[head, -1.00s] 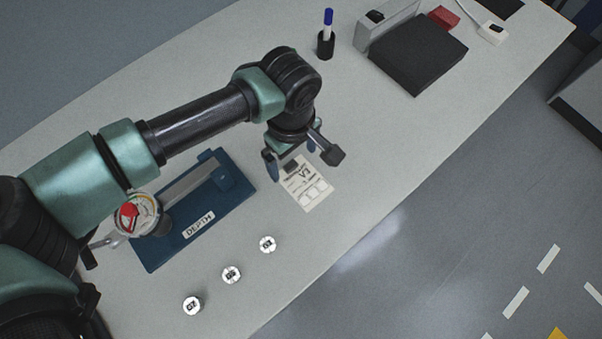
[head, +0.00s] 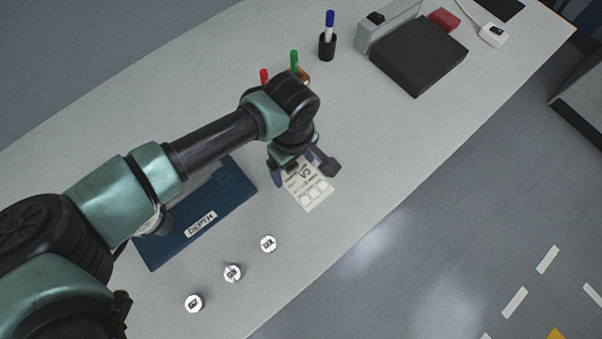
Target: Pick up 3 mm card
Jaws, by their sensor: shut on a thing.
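A pale printed card (head: 309,190) marked "V3", with small pale squares on it, lies at the middle of the bench; I take it for the 3 mm card. My gripper (head: 284,172) points down at the card's upper left end, low over the bench. It is shut on the card's end, as far as the view shows. The wrist and fingers hide that end and the exact contact.
A blue "DEPTH" fixture (head: 222,205) lies left of the card, partly behind my arm. Several round white parts, one here (head: 268,243), sit in front. Red (head: 264,76), green (head: 294,60) and blue (head: 329,22) markers and a black block (head: 418,55) stand farther back.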

